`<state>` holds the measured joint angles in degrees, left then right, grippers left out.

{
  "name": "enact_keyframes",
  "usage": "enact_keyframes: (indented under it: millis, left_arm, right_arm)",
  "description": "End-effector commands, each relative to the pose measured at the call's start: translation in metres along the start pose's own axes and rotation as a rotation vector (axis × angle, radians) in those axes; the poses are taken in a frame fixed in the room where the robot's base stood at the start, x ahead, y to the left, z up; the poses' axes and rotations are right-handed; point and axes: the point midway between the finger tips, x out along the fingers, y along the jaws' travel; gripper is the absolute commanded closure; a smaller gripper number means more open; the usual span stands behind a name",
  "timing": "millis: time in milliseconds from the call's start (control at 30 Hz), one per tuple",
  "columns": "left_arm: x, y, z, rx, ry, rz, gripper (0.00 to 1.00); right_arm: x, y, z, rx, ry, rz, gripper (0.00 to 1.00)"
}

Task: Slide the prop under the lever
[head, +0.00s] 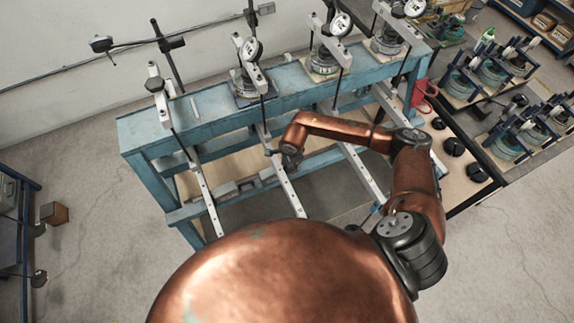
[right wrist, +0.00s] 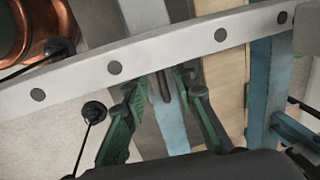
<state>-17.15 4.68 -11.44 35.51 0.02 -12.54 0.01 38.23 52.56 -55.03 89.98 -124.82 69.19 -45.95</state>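Several pale lever bars with holes slope down from the blue frame in the head view. One lever (head: 287,190) runs down just beside my right gripper (head: 288,155). In the right wrist view this pale perforated lever (right wrist: 170,51) crosses the upper part of the picture, in front of the fingertips. My right gripper (right wrist: 163,85) shows its two green-sided fingers spread apart, with no object clearly held between them. I cannot make out for certain which thing is the prop. My left gripper is not in view.
The blue frame (head: 217,124) carries dial gauges and weights along its top. Grey metal pieces (head: 238,188) lie on its lower rail. A dark bench (head: 503,152) with more apparatus stands at the right. A small brown box (head: 55,213) is at the left; open floor lies around.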

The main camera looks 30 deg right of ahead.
Motion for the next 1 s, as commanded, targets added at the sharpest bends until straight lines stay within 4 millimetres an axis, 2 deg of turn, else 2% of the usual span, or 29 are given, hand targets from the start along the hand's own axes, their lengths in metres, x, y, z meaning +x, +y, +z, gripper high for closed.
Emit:
enact_keyframes:
  millis: [400, 500, 700, 1000]
  left_arm:
    - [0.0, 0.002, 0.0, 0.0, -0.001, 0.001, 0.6]
    - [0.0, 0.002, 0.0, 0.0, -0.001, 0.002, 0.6]
    - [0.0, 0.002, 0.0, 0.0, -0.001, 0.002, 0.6]
    - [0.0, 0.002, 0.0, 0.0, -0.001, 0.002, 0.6]
  right_arm:
    - [-0.081, -0.001, -0.001, -0.001, -0.001, -0.004, 0.74]
    - [-0.096, 0.0, -0.001, 0.0, -0.002, -0.003, 0.74]
    - [-0.112, 0.001, -0.002, 0.001, -0.002, -0.001, 0.74]
    - [-0.113, 0.001, -0.001, 0.001, -0.002, -0.001, 0.74]
